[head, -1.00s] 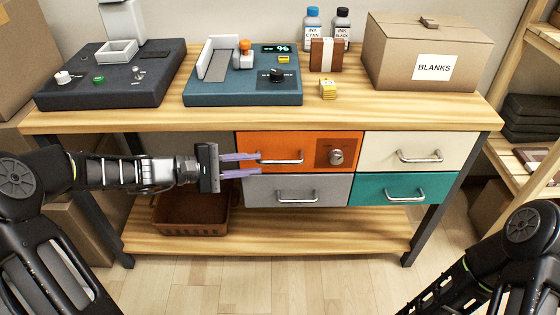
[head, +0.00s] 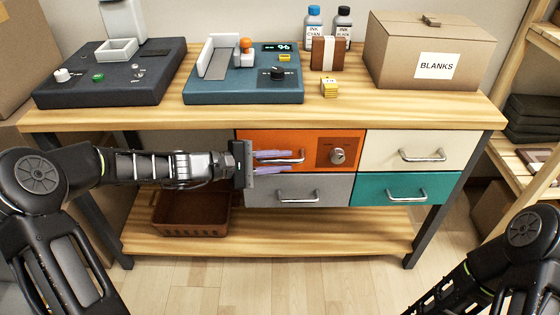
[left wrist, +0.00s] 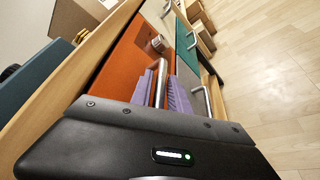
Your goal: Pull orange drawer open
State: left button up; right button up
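The orange drawer (head: 258,142) is at the upper left of the drawer block, its front flush with its neighbours. It has a silver bar handle (head: 290,160) and a round knob (head: 337,156) on its right part. My left gripper (head: 290,161) is open, with its two purple fingers pointing right, above and below the handle. In the left wrist view the handle (left wrist: 161,85) lies between the spread fingers, and the orange front (left wrist: 125,65) is beside them. Contact with the handle cannot be told. My right gripper is out of view; only part of its arm shows.
Around it are a cream drawer (head: 385,146), a grey drawer (head: 330,188) just below and a teal drawer (head: 375,188), all with bar handles. The wooden tabletop (head: 345,112) overhangs the drawers. A brown basket (head: 190,228) sits on the lower shelf. The floor in front is clear.

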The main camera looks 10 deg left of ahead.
pick_arm(q)
grip_shut()
dwell(1.4)
